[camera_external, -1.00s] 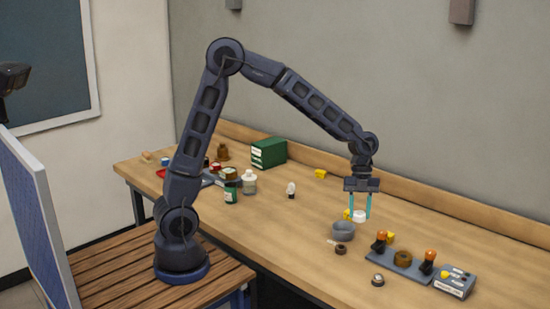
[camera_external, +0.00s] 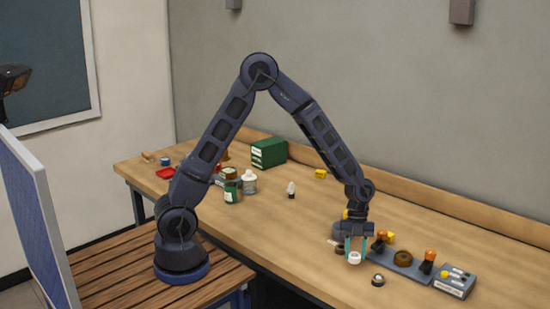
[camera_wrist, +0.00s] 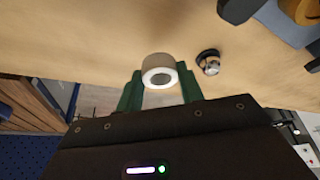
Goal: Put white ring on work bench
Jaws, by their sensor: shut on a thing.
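The white ring (camera_external: 354,258) is between the fingertips of my gripper (camera_external: 355,248), low over the front part of the work bench (camera_external: 300,235). In the wrist view the white ring (camera_wrist: 159,71) sits between the two green fingers of my gripper (camera_wrist: 160,90), with its dark hole showing. My gripper is shut on the ring. I cannot tell whether the ring touches the bench top.
A small dark ring with a light centre (camera_external: 378,280) lies just right of the white ring. A grey plate with orange-topped knobs (camera_external: 410,268) and a grey control box (camera_external: 455,281) stand further right. A grey cup (camera_external: 338,230) is behind my gripper, partly hidden.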

